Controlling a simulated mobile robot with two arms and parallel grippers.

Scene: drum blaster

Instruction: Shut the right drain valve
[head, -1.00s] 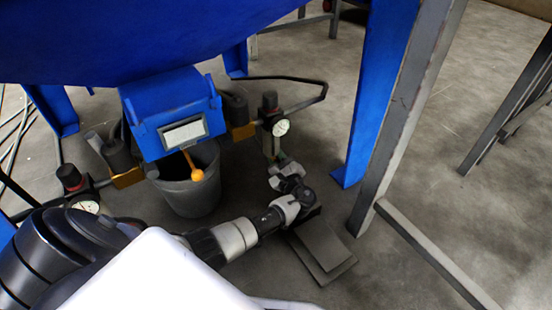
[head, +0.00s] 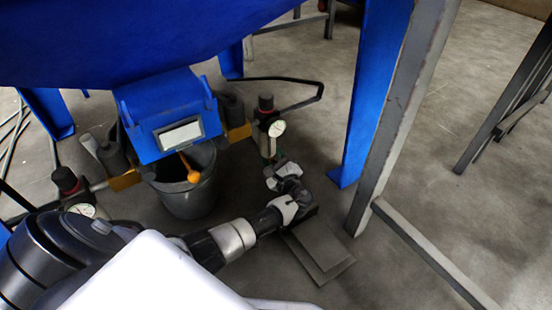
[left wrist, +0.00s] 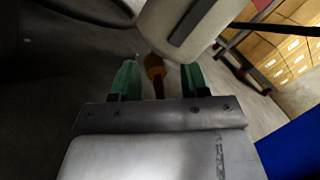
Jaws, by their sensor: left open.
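A small orange-brown piece on a thin stem (left wrist: 155,68), which looks like the drain valve's handle, shows in the left wrist view. It stands between the green fingertips of my left gripper (left wrist: 158,78), with gaps on both sides. The gripper is open. A pale cylinder (left wrist: 185,28) hangs just beyond the fingertips. In the head view my left gripper (head: 268,150) is below the right pressure gauge (head: 277,128) and its black-capped regulator (head: 266,103). The valve itself is not distinguishable there. My right gripper is not in view.
A blue box (head: 168,112) with an orange-knobbed lever (head: 193,176) sits above a dark bucket (head: 190,200). A blue leg (head: 372,90) and a grey steel post (head: 400,120) stand right of the arm. Flat plates (head: 322,250) lie on the floor.

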